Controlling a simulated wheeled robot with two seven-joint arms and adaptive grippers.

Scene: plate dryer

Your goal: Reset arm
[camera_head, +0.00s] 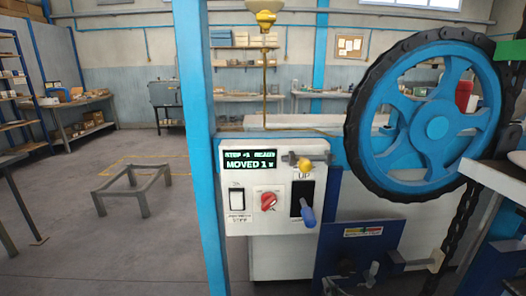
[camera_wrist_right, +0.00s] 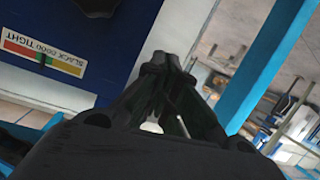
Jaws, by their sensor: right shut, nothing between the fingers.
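My right gripper (camera_head: 362,272) is low in the head view, in front of the dark blue plate (camera_head: 338,248). In the right wrist view my right gripper (camera_wrist_right: 172,62) points away with its dark fingers together and nothing between them. The gripper is apart from these controls. My left gripper is out of view.
A large blue wheel (camera_head: 437,122) with a black chain is at the right. A blue post (camera_head: 197,130) stands left of the panel. A slack-to-tight label (camera_wrist_right: 42,52) is on the blue plate. A low grey frame (camera_head: 130,187) stands on open floor at left.

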